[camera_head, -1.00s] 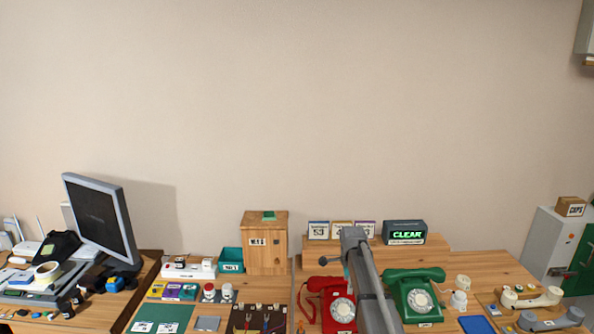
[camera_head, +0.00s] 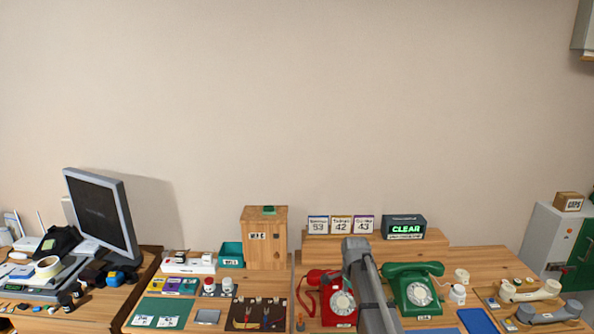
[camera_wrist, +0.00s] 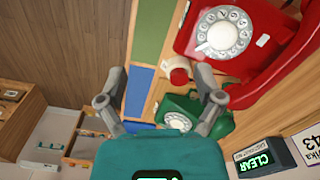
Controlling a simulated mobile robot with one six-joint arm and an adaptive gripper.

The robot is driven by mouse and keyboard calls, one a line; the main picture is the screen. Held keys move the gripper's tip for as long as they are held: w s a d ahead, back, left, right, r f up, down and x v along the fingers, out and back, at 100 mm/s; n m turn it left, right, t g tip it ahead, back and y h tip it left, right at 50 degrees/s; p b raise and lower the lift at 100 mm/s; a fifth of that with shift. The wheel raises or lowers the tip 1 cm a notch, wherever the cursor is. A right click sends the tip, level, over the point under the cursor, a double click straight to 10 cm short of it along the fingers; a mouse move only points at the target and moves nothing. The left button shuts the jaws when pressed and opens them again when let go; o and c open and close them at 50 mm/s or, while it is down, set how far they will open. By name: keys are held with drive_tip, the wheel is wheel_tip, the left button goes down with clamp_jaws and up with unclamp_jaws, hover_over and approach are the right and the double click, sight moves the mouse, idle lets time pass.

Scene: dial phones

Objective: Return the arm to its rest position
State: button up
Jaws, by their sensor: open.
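My gripper (camera_wrist: 161,74) is open in the wrist view, its two fingers spread apart with nothing between them. My arm (camera_head: 366,285) rises in front of the desk in the head view, between the red phone (camera_head: 339,302) and the green phone (camera_head: 413,289). The gripper itself does not show in the head view. In the wrist view, the red phone (camera_wrist: 222,36) is at upper right and the green phone (camera_wrist: 178,120) lies beyond the fingers, partly hidden by the right one. Both phones show handsets in place.
A lit CLEAR sign (camera_head: 404,227) and several number cards (camera_head: 341,224) stand on a raised wooden ledge behind the phones. A wooden box (camera_head: 264,237) stands left of them. A cream handset (camera_head: 530,291) and a grey handset (camera_head: 548,313) lie at right.

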drive_tip(key=s+f+n+b, duration=0.3)
drive_tip(key=s+n, duration=0.4)
drive_tip(key=s, duration=0.4)
drive_tip(key=s+f+n+b, duration=0.4)
drive_tip(key=s+n, duration=0.3)
drive_tip(key=s, duration=0.5)
drive_tip(key=shift+s+f, duration=0.15)
drive_tip(key=shift+f, duration=0.2)
